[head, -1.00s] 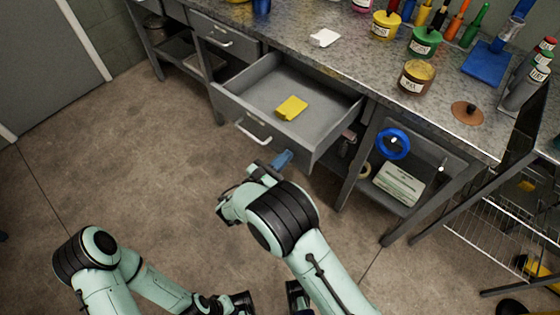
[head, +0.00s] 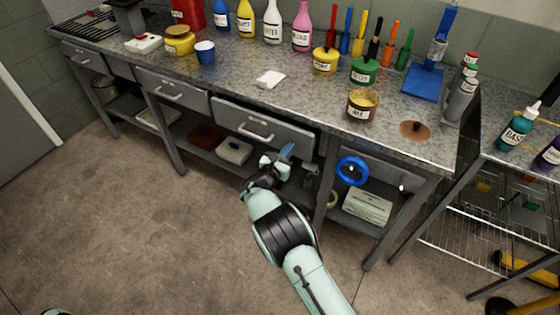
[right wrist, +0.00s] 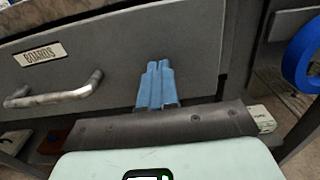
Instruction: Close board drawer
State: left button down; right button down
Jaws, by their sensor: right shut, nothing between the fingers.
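The board drawer (head: 235,121) is in the bench below the worktop, its grey front facing me. Its interior is hidden, and the front stands at or very near the bench frame; I cannot tell if it is fully flush. In the right wrist view the drawer front (right wrist: 120,55) carries a BOARDS label (right wrist: 40,54) and a metal bar handle (right wrist: 55,93) to the left of my fingers. My right gripper (head: 287,151) is shut and empty, its blue fingertips (right wrist: 158,66) against or just before the drawer front, right of the handle. My left gripper is out of view.
The worktop (head: 225,85) above holds paint pots, bottles and brushes. A closed-looking drawer (head: 170,92) is to the left. A blue tape roll (head: 352,170) hangs to the right above a shelf box (head: 367,206). The floor (head: 150,220) in front is clear.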

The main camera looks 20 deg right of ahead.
jog(key=x, duration=0.2)
jog(key=shift+w+d+r, duration=0.1)
jog(key=shift+d+r, duration=0.05)
jog(key=shift+d, duration=0.2)
jog(key=shift+r, duration=0.2)
jog(key=p+v, duration=0.1)
jog(key=v, duration=1.3)
jog(key=shift+a+f, duration=0.3)
jog(key=shift+f, duration=0.05)
